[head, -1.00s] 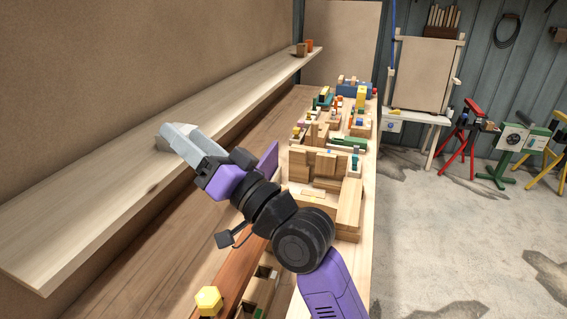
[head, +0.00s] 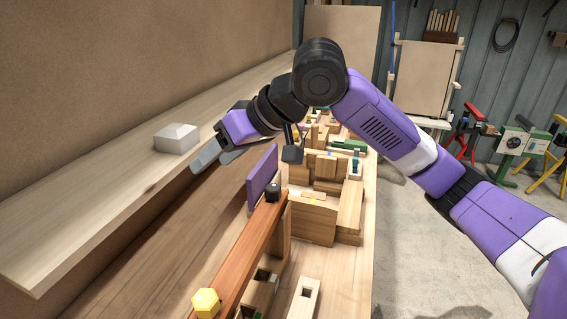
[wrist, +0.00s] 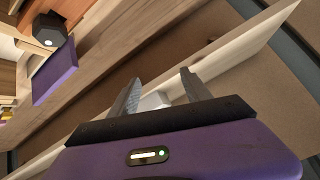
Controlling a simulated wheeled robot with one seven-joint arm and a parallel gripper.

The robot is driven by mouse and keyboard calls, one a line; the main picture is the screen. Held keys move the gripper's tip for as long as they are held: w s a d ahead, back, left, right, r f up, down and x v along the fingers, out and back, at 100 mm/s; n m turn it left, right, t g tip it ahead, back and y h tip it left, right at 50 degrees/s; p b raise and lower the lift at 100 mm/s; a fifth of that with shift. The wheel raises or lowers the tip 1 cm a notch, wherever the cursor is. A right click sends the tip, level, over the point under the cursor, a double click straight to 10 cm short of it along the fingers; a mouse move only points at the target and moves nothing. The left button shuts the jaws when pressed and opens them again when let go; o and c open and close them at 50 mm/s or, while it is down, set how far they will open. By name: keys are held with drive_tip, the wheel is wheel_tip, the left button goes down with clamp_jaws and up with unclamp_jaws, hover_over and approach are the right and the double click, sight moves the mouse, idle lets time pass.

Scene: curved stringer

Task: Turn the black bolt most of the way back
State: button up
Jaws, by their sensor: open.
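The black bolt (head: 272,192) stands at the far end of the reddish-brown beam, beside the upright purple panel (head: 263,178). In the wrist view the bolt's dark hexagonal head (wrist: 48,30) is at the upper left, with the purple panel (wrist: 55,76) below it. My gripper (head: 214,158) is up and to the left of the bolt, beyond the panel and near the shelf edge. Its two fingers (wrist: 158,92) are apart with nothing held; a pale block shows behind the gap. The bolt is clear of the fingers.
The pale block (head: 176,139) sits on the long wooden shelf (head: 95,215) at left. A yellow hex bolt (head: 206,302) is at the beam's near end. Wooden blocks (head: 313,218) crowd the bench right of the beam. Bare bench (head: 165,265) lies between shelf and beam.

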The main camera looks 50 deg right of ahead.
sight(273, 187)
drive_tip(key=s+d+f+m+g+h, duration=0.2)
drive_tip(key=s+d+f+g+h, duration=0.15)
drive_tip(key=s+d, duration=0.55)
drive_tip(key=shift+g+h, duration=0.25)
drive_tip(key=shift+g, duration=0.1)
drive_tip(key=shift+w+d+r+x, duration=0.1)
drive_tip(key=shift+w+d+x, duration=0.1)
drive_tip(key=shift+x, duration=1.05)
drive_tip(key=shift+w+d+r+x, duration=0.1)
drive_tip(key=shift+w+x, duration=0.1)
drive_tip(key=shift+x, duration=1.05)
drive_tip(key=shift+w+d+r+x, duration=0.1)
drive_tip(key=shift+w+x, duration=0.1)
drive_tip(key=shift+x, duration=1.05)
clamp_jaws()
